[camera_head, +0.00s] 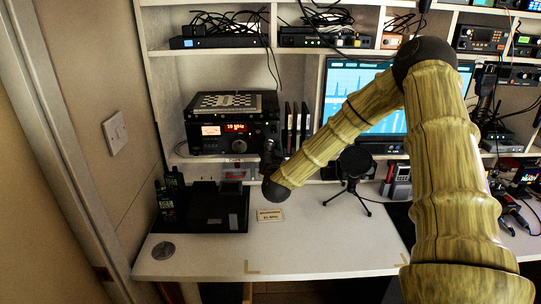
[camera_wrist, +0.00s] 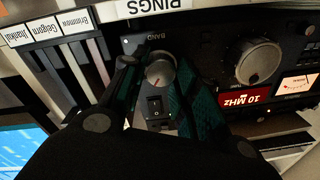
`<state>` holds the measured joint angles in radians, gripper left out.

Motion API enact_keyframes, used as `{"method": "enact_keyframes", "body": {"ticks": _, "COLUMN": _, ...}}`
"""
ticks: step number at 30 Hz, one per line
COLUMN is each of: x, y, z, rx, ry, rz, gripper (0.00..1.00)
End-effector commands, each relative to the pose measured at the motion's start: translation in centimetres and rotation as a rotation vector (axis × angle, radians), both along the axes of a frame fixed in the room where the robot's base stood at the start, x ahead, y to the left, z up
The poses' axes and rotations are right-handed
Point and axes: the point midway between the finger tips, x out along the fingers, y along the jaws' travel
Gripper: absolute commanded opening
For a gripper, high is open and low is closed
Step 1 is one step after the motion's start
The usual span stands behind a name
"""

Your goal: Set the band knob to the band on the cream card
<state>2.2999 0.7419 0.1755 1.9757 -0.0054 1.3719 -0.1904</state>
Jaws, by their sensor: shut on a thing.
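The radio (camera_head: 222,125) is a black box on the left shelf, with a lit red display reading 10 MHz. The band knob (camera_wrist: 160,73) is small, round and silver with a red pointer line, under the BAND label in the wrist view, which is upside down. My gripper (camera_wrist: 158,66) has one dark finger on each side of this knob and is shut on it. In the head view my gripper (camera_head: 270,155) is at the radio's right end and hides the knob. The cream card (camera_head: 270,215) lies on the desk; its small print seems to read 21 MHz.
The larger TUNE knob (camera_wrist: 253,60) and a black rocker switch (camera_wrist: 154,106) are close to the band knob. Upright books (camera_head: 297,125) stand right of the radio. A microphone on a tripod (camera_head: 354,165) stands on the desk. The front desk is mostly clear.

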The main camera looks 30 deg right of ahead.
Motion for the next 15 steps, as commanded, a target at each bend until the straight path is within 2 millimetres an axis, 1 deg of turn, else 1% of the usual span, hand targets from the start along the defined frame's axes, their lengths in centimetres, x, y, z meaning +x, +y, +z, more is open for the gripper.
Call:
{"method": "enact_keyframes", "body": {"ticks": 1, "x": -0.05, "y": -0.18, "z": -0.41, "rx": 0.039, "ry": -0.025, "rz": -0.003, "gripper": 0.06}}
{"method": "enact_keyframes", "body": {"ticks": 15, "x": -0.11, "y": -0.29, "z": -0.65, "rx": 0.421, "ry": -0.26, "rz": -0.006, "gripper": 0.06}}
